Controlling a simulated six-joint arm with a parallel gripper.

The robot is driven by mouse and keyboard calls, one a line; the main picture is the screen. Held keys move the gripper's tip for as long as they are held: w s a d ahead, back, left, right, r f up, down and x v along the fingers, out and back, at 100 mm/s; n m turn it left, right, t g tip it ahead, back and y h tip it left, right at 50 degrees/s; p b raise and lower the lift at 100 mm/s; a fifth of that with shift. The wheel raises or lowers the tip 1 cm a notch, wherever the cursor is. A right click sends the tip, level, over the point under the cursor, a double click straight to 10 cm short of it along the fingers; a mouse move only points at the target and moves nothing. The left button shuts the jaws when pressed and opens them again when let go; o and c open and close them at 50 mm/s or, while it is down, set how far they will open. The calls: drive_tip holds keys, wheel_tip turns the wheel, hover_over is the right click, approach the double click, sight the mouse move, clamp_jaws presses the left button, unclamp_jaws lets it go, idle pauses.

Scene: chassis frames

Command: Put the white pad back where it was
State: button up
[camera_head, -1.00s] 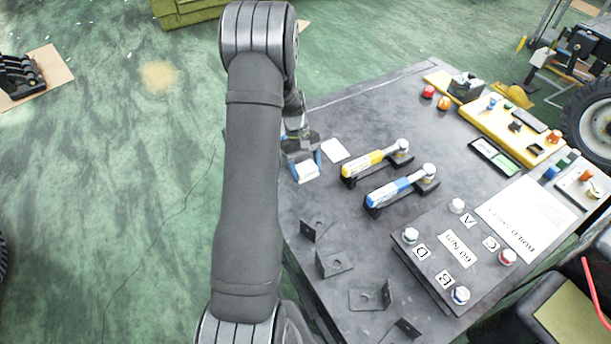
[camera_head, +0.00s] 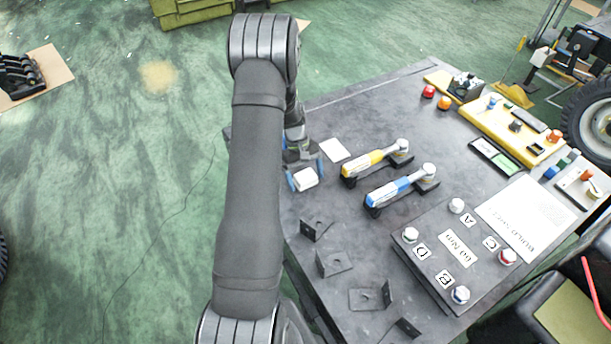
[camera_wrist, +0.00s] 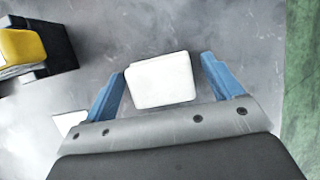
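The white pad (camera_head: 305,179) is a small block with rounded corners near the left edge of the dark table. It also shows in the wrist view (camera_wrist: 160,80), between the two blue fingers of my gripper (camera_wrist: 163,78). Narrow gaps show between the pad and both fingers there, so my gripper (camera_head: 305,178) is open around it. The pad appears to rest on the table, though its underside is hidden. A flat white square (camera_head: 334,150) lies on the table up and to the right of the pad; part of it shows in the wrist view (camera_wrist: 68,122).
A yellow-handled tool (camera_head: 370,162) and a blue-handled tool (camera_head: 395,191) lie in black holders to the right. Several black angle brackets (camera_head: 334,262) lie at the front. A dark plate with lettered bolts (camera_head: 450,250) stands front right. Bare tabletop (camera_head: 385,105) lies behind the tools.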

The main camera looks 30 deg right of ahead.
sight(308, 178)
drive_tip(key=v, duration=1.2)
drive_tip(key=shift+r, duration=0.2)
drive_tip(key=shift+s+f, duration=0.1)
drive_tip(key=x, duration=1.2)
drive_tip(key=shift+f, duration=0.1)
drive_tip(key=shift+r, duration=1.9)
drive_tip(key=shift+f, duration=0.1)
